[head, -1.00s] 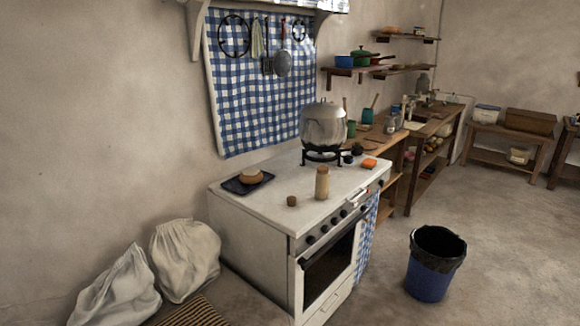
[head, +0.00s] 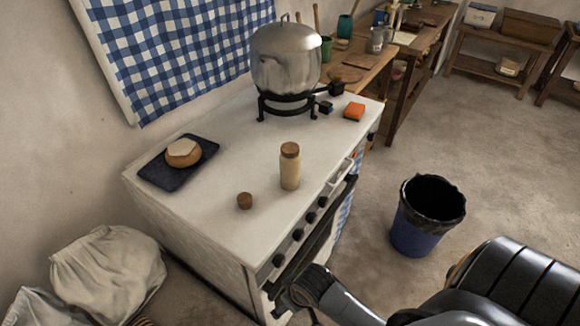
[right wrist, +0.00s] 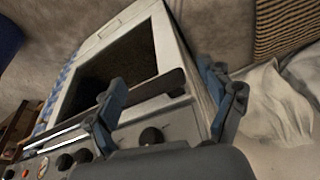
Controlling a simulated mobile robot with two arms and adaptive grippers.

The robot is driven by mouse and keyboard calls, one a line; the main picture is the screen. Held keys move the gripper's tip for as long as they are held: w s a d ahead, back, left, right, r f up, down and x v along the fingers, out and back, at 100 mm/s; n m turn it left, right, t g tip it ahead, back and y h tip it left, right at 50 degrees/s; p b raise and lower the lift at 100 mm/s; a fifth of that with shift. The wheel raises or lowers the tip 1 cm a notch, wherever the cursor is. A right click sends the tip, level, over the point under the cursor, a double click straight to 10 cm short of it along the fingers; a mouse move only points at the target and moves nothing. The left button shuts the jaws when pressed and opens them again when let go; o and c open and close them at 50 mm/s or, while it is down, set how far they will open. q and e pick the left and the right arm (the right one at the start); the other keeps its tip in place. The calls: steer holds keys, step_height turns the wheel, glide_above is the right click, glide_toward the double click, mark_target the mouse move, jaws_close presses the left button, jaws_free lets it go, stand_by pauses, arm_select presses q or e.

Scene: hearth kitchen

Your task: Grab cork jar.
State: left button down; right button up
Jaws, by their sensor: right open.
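The cork jar (head: 290,170), a tall pale cylinder with a brown cork lid, stands upright on the white stove top (head: 215,218). It is apart from the other items there and does not show in the right wrist view. My right gripper (head: 284,297) is low in front of the stove, below the top's front edge and well below the jar. In the right wrist view its fingers (right wrist: 172,100) are spread apart and empty, facing the stove front with its knobs. My left gripper is not in view.
A small brown cork-like piece (head: 245,201) sits left of the jar. A dark tray (head: 162,178) with a round bread-like item (head: 184,153), a large metal pot (head: 285,60) and an orange block (head: 354,111) are also on the stove. A blue bin (head: 417,238) stands right.

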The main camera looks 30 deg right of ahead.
step_height(320, 180, up, 14)
steer(key=w+a, duration=0.1)
steer(key=w, duration=0.2)
steer(key=m+h, duration=0.2)
steer(key=m, duration=0.4)
glide_toward(292, 150)
step_height(292, 150, down, 3)
steer(key=shift+t, duration=0.4)
steer(key=p+x, duration=0.1)
steer(key=x, duration=0.6)
steer(key=shift+w+d+f+p, duration=0.1)
steer(key=shift+w+f+p, duration=0.15)
steer(key=shift+p, duration=0.05)
steer(key=shift+w+f, duration=0.2)
steer(key=shift+f, duration=0.2)
steer(key=p+x, duration=0.1)
steer(key=x, duration=0.2)
steer(key=shift+w+d+f+p, duration=0.15)
steer(key=shift+w+p, duration=0.1)
steer(key=shift+p, duration=0.1)
steer(key=shift+w+d+f, duration=0.1)
steer(key=shift+w+f, duration=0.1)
steer(key=shift+f, duration=0.3)
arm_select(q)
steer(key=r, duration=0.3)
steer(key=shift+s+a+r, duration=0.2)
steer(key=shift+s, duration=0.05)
arm_select(e)
steer(key=c, duration=1.7)
